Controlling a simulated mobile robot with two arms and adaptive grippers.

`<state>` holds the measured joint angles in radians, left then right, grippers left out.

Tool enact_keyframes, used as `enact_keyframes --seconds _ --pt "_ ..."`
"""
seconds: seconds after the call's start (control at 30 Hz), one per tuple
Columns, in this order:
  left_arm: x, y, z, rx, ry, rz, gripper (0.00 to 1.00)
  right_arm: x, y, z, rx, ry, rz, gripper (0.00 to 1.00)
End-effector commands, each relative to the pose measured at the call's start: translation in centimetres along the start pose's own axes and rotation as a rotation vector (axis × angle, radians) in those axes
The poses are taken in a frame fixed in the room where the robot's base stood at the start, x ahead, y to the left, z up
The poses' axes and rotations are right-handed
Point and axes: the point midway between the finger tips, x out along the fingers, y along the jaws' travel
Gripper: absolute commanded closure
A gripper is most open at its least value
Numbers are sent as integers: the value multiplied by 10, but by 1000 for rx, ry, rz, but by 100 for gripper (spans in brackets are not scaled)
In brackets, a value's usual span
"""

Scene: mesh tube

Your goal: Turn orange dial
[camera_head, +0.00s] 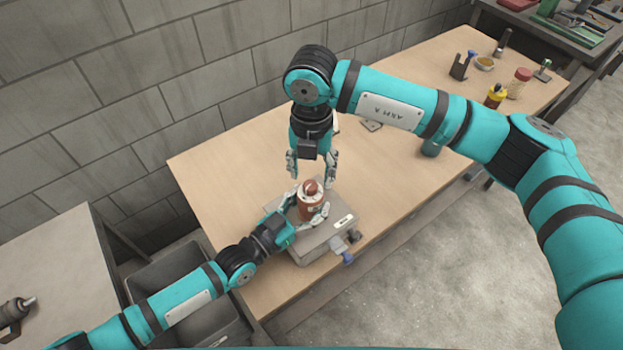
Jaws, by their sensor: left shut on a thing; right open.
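An orange-brown round body (308,209) stands upright on a grey box (323,245) on the wooden table. A reddish dial (311,187) sits on its top, with a pale ring around it. My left gripper (306,210) comes in from the left and is shut on the orange-brown body, one finger on each side, partly hiding it. My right gripper (311,174) is open, pointing down just above and behind the dial, its fingers spread. It appears apart from the dial.
A teal cup (431,148) stands under my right arm. The left part of the table is clear.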

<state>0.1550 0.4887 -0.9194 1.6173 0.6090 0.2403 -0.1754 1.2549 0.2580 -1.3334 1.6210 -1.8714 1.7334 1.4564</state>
Motion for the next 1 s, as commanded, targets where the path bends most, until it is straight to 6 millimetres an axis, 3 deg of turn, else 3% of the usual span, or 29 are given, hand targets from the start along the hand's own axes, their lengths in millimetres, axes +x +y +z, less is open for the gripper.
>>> enact_keyframes --seconds 0.23,0.63,1.0 --pt "0 0 0 0 0 0 86 33 0 0 0 1 0 49" --pt "0 0 0 0 0 0 86 39 0 0 -1 0 0 50" --pt "0 -1 0 0 0 -1 86 39 0 1 0 -1 -1 99"
